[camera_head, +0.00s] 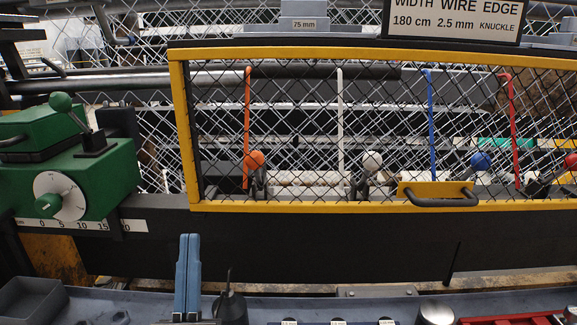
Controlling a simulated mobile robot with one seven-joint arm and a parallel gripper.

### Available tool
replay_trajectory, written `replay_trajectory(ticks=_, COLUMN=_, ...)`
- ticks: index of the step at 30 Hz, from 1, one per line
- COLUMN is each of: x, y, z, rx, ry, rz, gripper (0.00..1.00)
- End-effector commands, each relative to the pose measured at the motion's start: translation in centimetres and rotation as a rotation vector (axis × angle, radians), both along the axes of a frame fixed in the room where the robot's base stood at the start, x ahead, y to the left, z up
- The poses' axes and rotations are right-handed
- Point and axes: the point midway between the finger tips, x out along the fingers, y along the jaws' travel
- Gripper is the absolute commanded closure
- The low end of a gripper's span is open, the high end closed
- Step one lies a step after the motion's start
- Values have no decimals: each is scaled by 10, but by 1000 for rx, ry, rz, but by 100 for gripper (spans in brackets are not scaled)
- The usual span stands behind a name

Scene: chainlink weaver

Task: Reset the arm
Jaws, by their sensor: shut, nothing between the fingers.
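My gripper and my arm do not show in the head camera view. In front of me is a chain-link weaving machine. Its yellow-framed mesh guard (370,53) is shut across the front, with a dark handle (442,200) at its lower right. Behind the mesh stand orange (247,120), white (340,120), blue (430,120) and red (511,120) rods. Several ball-topped levers also show there, among them an orange ball (254,159) and a white ball (372,161).
A green machine housing (105,180) with a white dial (60,197) stands at left. A sign (455,20) is at upper right.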

Motion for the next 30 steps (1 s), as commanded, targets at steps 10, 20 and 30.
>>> replay_trajectory(ticks=10, x=-30, y=-77, z=218, rx=-52, ry=-60, rz=3, gripper=100)
replay_trajectory(ticks=20, x=-107, y=-151, z=319, rx=11, ry=-20, rz=-116, gripper=100)
replay_trajectory(ticks=30, x=-105, y=-149, z=417, rx=8, ry=-17, rz=-112, gripper=100)
